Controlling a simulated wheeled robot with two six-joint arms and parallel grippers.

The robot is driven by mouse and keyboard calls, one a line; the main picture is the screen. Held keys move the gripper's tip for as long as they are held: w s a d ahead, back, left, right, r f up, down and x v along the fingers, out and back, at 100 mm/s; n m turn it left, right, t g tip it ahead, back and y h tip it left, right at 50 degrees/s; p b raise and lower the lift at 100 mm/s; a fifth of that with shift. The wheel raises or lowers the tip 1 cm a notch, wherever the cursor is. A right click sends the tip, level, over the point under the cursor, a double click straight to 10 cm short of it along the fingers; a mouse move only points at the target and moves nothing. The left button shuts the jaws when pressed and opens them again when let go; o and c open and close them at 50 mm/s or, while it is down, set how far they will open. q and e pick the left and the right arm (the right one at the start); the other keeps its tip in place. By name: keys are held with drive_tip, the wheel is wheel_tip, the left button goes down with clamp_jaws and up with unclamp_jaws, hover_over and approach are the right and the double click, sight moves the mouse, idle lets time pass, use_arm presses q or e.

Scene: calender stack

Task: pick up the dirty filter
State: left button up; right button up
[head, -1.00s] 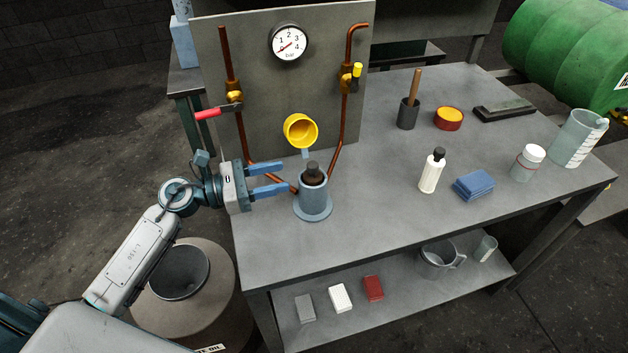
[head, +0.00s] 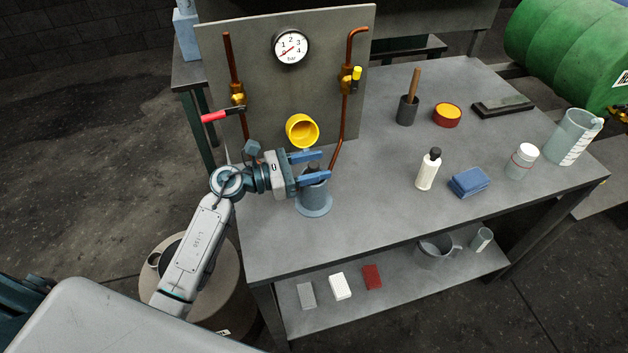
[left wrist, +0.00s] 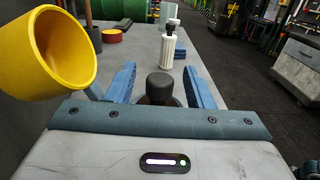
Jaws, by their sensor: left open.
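The dirty filter, dark with a black knob (head: 314,168), stands upright in a blue-grey cylindrical housing (head: 314,201) on the bench. Only its top shows; the housing hides the rest. My left gripper (head: 323,167) is open, with its two blue fingers level and reaching in from the left at the height of the knob. In the left wrist view the black knob (left wrist: 160,86) sits between the two fingers (left wrist: 159,69), with a gap visible on each side. My right gripper is not in view.
A yellow cup (head: 302,130) is close behind the fingers, before the gauge panel (head: 270,80). Copper pipes flank it. A white ribbed cylinder with a black knob (head: 428,172) and a blue cloth (head: 469,182) stand to the right. The bench between is clear.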

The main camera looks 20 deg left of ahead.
use_arm(q)
clamp_jaws()
drive_tip(key=shift+r, duration=0.1)
idle(0.3)
